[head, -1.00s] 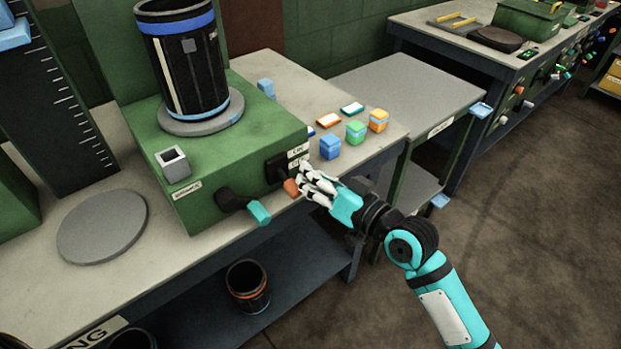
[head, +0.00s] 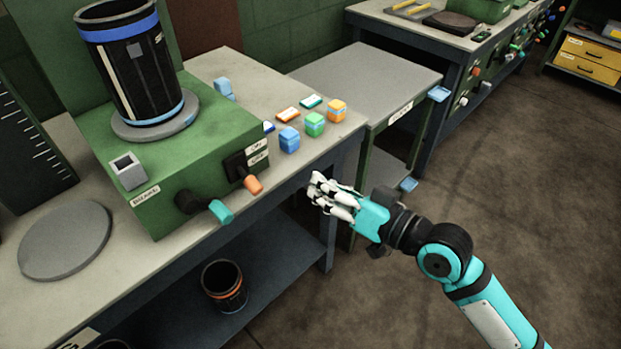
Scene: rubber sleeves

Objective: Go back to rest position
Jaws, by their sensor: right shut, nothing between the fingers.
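My right gripper (head: 334,196), white-fingered on a teal and black arm, is shut and empty. It hangs in the air just off the front edge of the workbench, to the right of the green machine (head: 165,200) and apart from it. On the machine, a black sleeve (head: 140,75) with blue bands stands on a round grey plate (head: 155,125). The machine's front has an orange-tipped switch (head: 253,184) and a teal-tipped lever (head: 220,211). My left gripper is not in view.
Small blue (head: 289,140), green (head: 314,124) and orange (head: 336,110) blocks sit on the workbench (head: 255,80). A grey side table (head: 375,80) stands behind. Another sleeve (head: 223,285) stands on the lower shelf. The floor (head: 520,200) at right is clear.

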